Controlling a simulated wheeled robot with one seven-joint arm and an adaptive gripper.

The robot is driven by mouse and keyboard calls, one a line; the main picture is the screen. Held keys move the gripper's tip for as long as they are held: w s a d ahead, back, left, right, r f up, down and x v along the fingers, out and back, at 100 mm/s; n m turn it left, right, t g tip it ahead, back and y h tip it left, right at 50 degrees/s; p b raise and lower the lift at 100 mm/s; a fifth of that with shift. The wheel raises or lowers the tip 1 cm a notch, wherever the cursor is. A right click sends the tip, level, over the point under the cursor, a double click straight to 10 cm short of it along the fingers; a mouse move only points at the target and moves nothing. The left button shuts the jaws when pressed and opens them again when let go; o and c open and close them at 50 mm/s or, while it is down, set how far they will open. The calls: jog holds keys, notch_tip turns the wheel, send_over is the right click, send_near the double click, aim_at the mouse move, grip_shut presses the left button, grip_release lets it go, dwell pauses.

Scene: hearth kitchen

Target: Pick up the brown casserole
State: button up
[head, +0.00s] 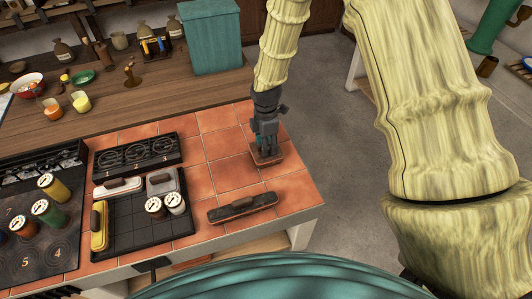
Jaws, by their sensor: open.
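The brown casserole (268,160) appears to be the small, low reddish-brown piece on the orange tiles near the counter's right side. My gripper (266,148) points down directly over it and hides most of its top. My gripper is open, with its fingertips at or just above the casserole. I cannot tell whether they touch it.
A long dark lidded piece (243,207) lies nearer the front edge. A black tray (135,240) to the left holds jars and small yellow, white and grey pieces. A teal box (210,37) stands behind on the wooden counter. Tiles between are clear.

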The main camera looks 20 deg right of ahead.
grip_shut()
jog(key=shift+r, duration=0.15)
